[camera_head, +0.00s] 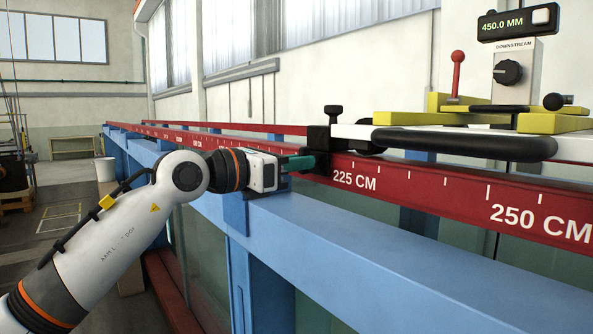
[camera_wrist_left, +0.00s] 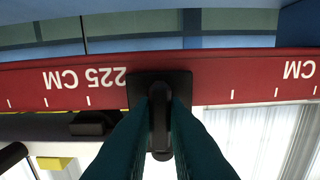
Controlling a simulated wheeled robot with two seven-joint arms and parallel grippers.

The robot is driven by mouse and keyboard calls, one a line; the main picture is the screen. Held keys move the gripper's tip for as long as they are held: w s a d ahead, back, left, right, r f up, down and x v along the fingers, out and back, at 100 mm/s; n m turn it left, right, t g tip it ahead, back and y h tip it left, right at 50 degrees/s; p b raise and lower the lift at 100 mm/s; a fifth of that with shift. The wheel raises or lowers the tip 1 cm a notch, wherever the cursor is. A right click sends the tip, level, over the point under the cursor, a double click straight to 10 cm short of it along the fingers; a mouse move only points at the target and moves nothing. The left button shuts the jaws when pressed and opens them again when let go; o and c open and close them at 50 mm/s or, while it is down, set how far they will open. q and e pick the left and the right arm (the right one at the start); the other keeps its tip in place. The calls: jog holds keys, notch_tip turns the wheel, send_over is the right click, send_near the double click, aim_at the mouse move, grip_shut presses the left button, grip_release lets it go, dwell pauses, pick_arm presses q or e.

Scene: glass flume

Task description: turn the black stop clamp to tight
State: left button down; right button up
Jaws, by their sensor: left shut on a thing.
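The black stop clamp (camera_head: 319,138) sits on the red rail (camera_head: 420,190) just left of the 225 CM mark, with a small upright black knob on top. In the left wrist view its black plate (camera_wrist_left: 140,82) lies across the rail. My left gripper (camera_head: 300,163) reaches it from the left, teal fingers at its near face. In the wrist view the fingers (camera_wrist_left: 160,125) are shut on the clamp's narrow black handle (camera_wrist_left: 160,115), one on each side. The fingers hide part of the handle. My right gripper is not in view.
Right of the clamp is a white carriage with a long black handle (camera_head: 460,143), yellow blocks (camera_head: 552,123), a red lever (camera_head: 457,72), a dial (camera_head: 508,72) and a 450.0 MM display (camera_head: 503,25). The blue flume beam (camera_head: 400,245) runs below the rail.

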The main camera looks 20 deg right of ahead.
pick_arm(q)
jog(key=shift+f+m, duration=0.1)
jog(key=shift+m, duration=0.5)
jog(key=c, duration=1.4)
grip_release()
jog(key=shift+c, duration=0.2)
jog(key=b+v, duration=0.4)
jog(key=v, duration=0.8)
